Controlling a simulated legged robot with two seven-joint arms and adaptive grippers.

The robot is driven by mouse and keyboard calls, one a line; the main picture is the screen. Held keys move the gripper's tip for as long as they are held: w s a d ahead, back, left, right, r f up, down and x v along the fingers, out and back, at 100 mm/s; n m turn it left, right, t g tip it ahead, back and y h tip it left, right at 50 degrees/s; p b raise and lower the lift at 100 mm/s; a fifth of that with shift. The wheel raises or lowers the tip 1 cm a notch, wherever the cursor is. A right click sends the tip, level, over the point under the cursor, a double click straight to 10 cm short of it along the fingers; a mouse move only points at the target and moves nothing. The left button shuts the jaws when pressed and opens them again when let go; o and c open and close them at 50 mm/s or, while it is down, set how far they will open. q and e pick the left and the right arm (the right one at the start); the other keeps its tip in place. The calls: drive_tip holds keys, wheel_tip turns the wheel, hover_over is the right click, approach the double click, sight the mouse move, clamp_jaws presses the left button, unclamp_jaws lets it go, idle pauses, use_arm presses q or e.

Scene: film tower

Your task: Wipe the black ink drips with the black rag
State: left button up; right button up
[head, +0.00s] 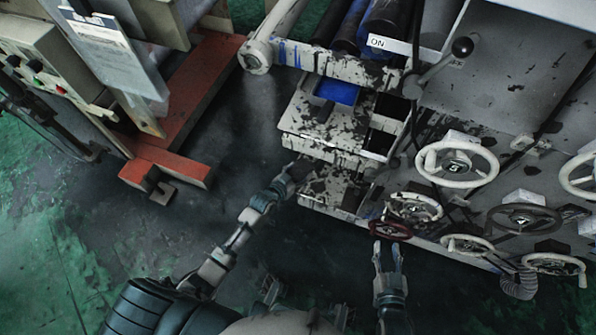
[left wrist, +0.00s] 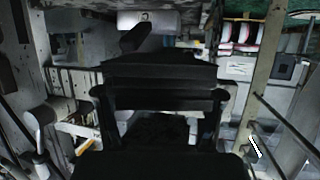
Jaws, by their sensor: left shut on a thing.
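Black ink drips (head: 328,183) spot the pale lower front of the printing machine, and more black splashes (head: 318,122) mark the ledge above. My left gripper (head: 290,178) is shut on a dark thing that looks like the black rag (head: 299,168), at the left edge of the stained panel. I cannot tell whether the rag touches the panel. In the left wrist view a black mass, likely the rag (left wrist: 160,75), fills the middle between the dark fingers. My right gripper (head: 388,254) is open and empty, below the small dark-red handwheel.
Several white handwheels (head: 457,163) and a dark-red one (head: 390,229) stick out of the machine front at right. A lever with a black knob (head: 462,47) and a blue ink tray (head: 336,91) are above. A red-framed machine (head: 165,165) stands left. The floor between is clear.

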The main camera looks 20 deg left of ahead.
drive_tip(key=s+f+g, duration=0.1)
drive_tip(key=s+f+g+p, duration=0.1)
drive_tip(key=shift+s+d+f, duration=0.2)
drive_tip(key=shift+d+f, duration=0.1)
drive_tip(key=shift+d, duration=0.1)
drive_tip(key=shift+w, duration=0.1)
idle(0.3)
